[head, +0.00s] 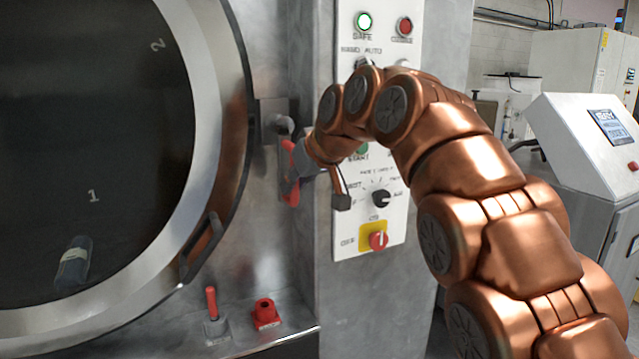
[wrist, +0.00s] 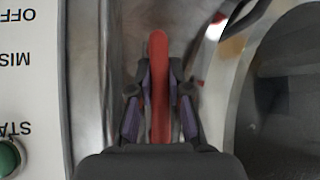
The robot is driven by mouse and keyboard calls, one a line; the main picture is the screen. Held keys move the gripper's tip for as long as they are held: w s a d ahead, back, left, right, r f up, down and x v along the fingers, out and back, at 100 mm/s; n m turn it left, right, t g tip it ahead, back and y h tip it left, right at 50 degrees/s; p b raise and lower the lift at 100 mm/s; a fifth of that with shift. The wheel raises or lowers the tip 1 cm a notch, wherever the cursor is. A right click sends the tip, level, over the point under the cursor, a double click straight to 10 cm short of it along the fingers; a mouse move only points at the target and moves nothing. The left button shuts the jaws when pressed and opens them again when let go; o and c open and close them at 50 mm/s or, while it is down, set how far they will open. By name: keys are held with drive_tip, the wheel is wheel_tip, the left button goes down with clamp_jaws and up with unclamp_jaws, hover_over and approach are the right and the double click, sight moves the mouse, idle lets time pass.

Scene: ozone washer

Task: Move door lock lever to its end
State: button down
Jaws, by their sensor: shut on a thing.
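The red door lock lever (head: 289,172) is on the metal front of the washer, just right of the round door (head: 215,130). My gripper (head: 297,160) is at the lever, reaching in from the right. In the wrist view the lever (wrist: 159,85) runs upright between the two fingers of my gripper (wrist: 160,95), which are shut on it. The lever's tip stands out beyond the fingers. My gripper and wrist hide part of the lever and its mount in the head view.
A control panel (head: 345,225) with buttons and a red knob on yellow (head: 378,240) is right of the lever. The door handle (head: 202,247) is lower left. A red-handled piece (head: 211,302) and a red block (head: 265,312) are on the ledge below. A grey console (head: 585,135) stands right.

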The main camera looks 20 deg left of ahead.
idle(0.6)
drive_tip(key=c, duration=1.1)
unclamp_jaws()
drive_tip(key=shift+w+d, duration=0.1)
drive_tip(key=shift+d+r, duration=0.1)
drive_tip(key=v, duration=1.1)
drive_tip(key=shift+s+r, duration=0.2)
drive_tip(key=shift+s, duration=0.15)
drive_tip(key=shift+d, duration=0.2)
